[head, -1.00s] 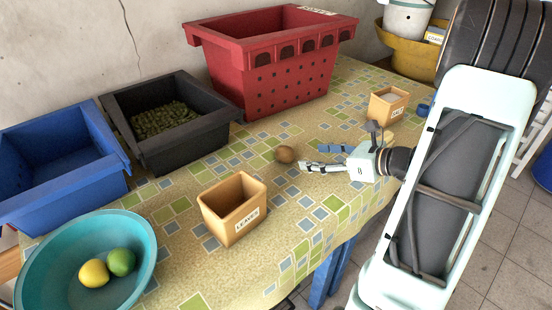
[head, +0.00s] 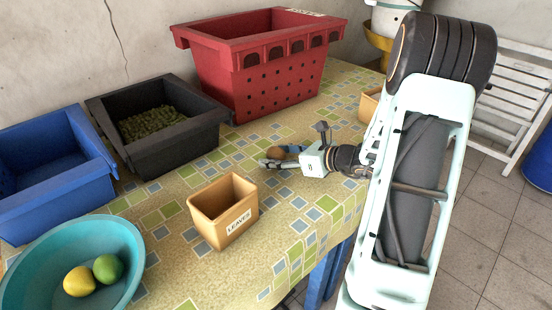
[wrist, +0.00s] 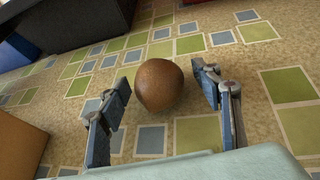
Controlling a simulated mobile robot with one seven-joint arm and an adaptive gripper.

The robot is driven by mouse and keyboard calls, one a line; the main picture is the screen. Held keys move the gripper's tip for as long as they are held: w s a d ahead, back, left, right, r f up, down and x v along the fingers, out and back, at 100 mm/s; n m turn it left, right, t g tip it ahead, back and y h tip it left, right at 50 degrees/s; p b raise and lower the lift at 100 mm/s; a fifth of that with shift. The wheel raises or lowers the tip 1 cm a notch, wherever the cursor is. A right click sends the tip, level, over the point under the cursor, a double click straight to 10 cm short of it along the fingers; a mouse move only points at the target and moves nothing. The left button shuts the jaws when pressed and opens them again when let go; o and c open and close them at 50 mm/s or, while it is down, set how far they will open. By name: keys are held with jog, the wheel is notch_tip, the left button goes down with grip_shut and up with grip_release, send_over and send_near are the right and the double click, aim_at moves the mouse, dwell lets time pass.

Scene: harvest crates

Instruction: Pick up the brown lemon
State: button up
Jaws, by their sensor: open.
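The brown lemon (wrist: 159,85) is a round brown fruit lying on the patterned tablecloth. In the wrist view it sits between the two fingers of my gripper (wrist: 163,100), toward their tips, with a gap on the right side. The left finger is close beside it; I cannot tell if they touch. In the head view my gripper (head: 279,156) reaches in from the right around the brown lemon (head: 277,153), and its fingers partly hide the fruit. The gripper is open.
A tan box labelled "LEAVES" (head: 206,222) stands in front of the fruit. A red crate (head: 215,92), black crate (head: 165,160) and blue crate (head: 50,205) line the wall. A teal bowl (head: 131,252) holds a yellow and a green fruit. Another tan box (head: 368,105) stands behind my arm.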

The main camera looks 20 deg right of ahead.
aim_at(277, 150)
jog(key=c, duration=1.3)
jog(key=shift+r, duration=0.55)
notch_tip(277, 150, up, 2)
jog(key=shift+r+p, duration=0.25)
jog(key=shift+p, duration=0.45)
jog(key=s+a+r+p, duration=0.1)
jog(key=s+r, duration=0.2)
jog(key=s, duration=0.1)
jog(key=s+a+r+p, duration=0.1)
jog(key=s+r, duration=0.2)
jog(key=s, duration=0.2)
jog(key=s+a+r, duration=0.2)
jog(key=s+r, duration=0.1)
jog(key=s, duration=0.1)
jog(key=shift+s+r+p, duration=0.2)
jog(key=shift+s+p, duration=0.05)
jog(key=shift+p, duration=0.15)
